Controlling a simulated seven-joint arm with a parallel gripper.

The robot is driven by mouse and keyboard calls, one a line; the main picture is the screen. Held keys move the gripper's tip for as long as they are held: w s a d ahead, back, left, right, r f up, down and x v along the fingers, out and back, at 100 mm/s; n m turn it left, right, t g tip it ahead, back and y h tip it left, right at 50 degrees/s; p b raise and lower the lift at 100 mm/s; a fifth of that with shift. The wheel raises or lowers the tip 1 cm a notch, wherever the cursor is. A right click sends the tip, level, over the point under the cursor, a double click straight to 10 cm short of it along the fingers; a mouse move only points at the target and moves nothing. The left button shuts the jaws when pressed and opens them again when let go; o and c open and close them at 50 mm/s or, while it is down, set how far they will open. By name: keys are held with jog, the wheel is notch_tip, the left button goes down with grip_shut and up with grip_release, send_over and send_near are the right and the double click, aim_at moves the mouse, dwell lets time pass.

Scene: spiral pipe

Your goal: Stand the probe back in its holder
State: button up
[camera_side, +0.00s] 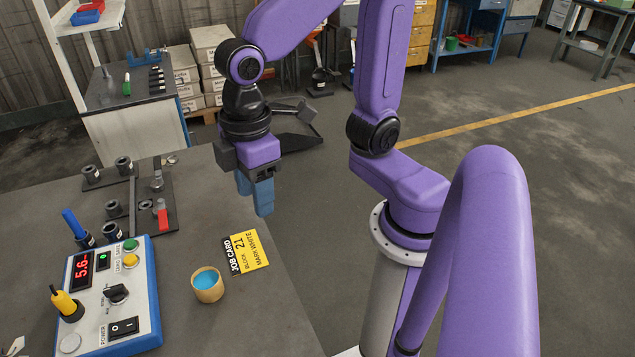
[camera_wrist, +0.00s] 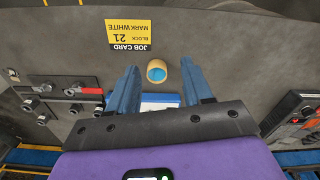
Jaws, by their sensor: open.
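My gripper (camera_side: 257,195) has blue fingers and is above the bench's right edge, apart from everything; its fingers are spread and empty in the wrist view (camera_wrist: 158,85). A blue rod (camera_side: 73,223) leans in a black socket (camera_side: 87,242) behind the control box. A yellow tapered handle with a dark tip (camera_side: 63,303) stands in a dark ring at the control box's left edge. I cannot tell which of the two is the probe. The control box (camera_side: 150,295) is white and blue with a red display reading 5.6.
A small tan cup with blue inside (camera_side: 207,289) and a yellow job card (camera_side: 246,252) lie on the bench (camera_side: 235,325). A dark fixture plate (camera_side: 172,192) with black fittings and a red-handled part (camera_side: 162,218) is at the back. The bench's front middle is clear.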

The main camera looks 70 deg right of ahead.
jog(key=s+d+f+n, duration=0.1)
jog(key=s+d+f, duration=0.1)
jog(key=s+d, duration=0.6)
jog(key=shift+f, duration=0.4)
dwell(1.7)
